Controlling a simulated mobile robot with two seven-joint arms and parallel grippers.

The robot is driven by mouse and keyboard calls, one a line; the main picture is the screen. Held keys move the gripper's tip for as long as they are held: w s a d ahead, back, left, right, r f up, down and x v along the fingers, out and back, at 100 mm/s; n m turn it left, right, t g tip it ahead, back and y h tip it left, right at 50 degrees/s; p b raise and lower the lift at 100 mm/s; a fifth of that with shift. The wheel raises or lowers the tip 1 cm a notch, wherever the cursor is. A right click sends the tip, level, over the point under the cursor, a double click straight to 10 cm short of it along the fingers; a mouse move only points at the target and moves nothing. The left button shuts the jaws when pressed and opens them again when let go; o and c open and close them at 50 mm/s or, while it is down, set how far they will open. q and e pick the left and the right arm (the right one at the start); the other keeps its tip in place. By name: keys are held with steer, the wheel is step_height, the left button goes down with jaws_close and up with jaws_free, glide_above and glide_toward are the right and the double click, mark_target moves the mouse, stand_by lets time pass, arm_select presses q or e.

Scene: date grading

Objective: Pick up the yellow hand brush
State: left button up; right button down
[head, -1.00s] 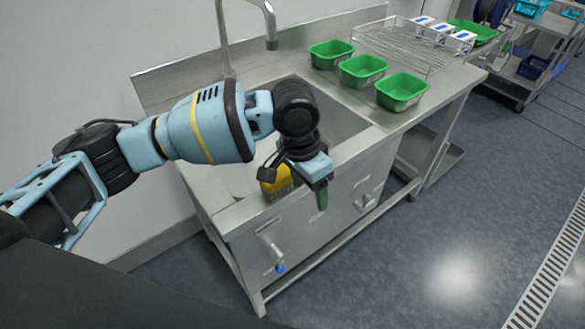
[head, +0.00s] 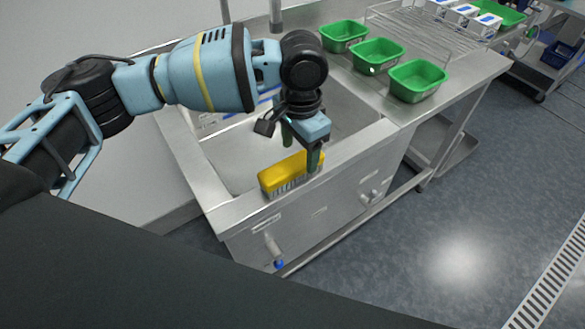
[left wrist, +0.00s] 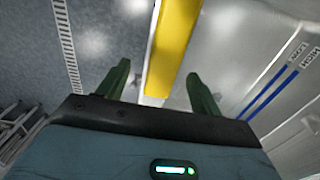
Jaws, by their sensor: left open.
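The yellow hand brush (head: 290,171) lies on the front rim of the sink, with its pale bristles facing down. It also shows in the left wrist view (left wrist: 172,45), running between and beyond my fingertips. My left gripper (head: 300,150) is open and empty, with its green fingers pointing down near the brush's right end. In the left wrist view the left gripper's fingers (left wrist: 160,82) are apart, one on each side of the brush. I cannot tell whether they touch it. My right gripper is not in view.
The steel sink basin (head: 232,160) is behind the brush. Three green tubs, the nearest one (head: 418,80) at right, stand on the counter beside a wire rack (head: 425,40). A tap with a blue end (head: 279,263) sticks out from the sink front.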

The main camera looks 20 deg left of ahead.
mark_target(292, 163)
arm_select(q)
steer(key=f, duration=0.1)
steer(key=a+f, duration=0.1)
steer(key=f, duration=0.2)
steer(key=shift+s+a+f, duration=0.1)
steer(key=shift+s+a, duration=0.15)
steer(key=shift+s, duration=0.1)
steer(key=shift+f, duration=0.4)
steer(key=c, duration=1.1)
